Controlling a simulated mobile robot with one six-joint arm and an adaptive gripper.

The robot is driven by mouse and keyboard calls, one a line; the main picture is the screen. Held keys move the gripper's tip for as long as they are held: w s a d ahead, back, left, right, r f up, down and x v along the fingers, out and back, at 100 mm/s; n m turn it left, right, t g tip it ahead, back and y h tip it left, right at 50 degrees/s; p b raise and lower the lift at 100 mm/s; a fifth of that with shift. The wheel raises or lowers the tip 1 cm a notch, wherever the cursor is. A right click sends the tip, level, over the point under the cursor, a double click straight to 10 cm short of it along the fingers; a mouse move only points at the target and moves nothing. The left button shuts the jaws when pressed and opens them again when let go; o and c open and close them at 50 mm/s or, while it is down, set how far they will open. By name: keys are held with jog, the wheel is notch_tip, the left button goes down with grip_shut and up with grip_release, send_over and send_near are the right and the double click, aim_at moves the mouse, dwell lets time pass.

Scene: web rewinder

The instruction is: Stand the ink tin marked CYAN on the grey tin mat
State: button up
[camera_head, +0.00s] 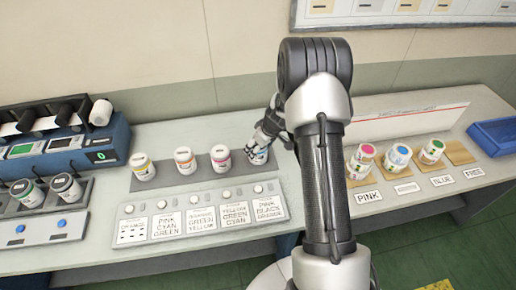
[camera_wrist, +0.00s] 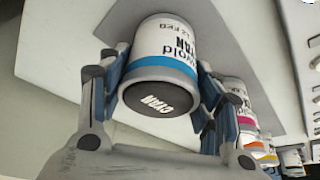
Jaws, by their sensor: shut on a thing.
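The ink tin marked CYAN is white with a blue band and a dark lid lettered CYAN (camera_wrist: 160,62). It also shows in the head view (camera_head: 257,157), partly hidden by my gripper (camera_head: 266,138). My gripper is shut on the tin, with one finger on each side of it in the wrist view (camera_wrist: 158,78). The grey tin mat (camera_head: 222,175) lies on the bench, and the held tin is at its right end. I cannot tell whether the tin's base touches the mat.
A panel of cards and knobs (camera_head: 200,215) lies in front. Several tins stand on wooden pads to the right, beside a blue tray (camera_head: 494,136).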

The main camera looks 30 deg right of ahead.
jog(key=shift+r, duration=0.1)
jog(key=o, duration=1.4)
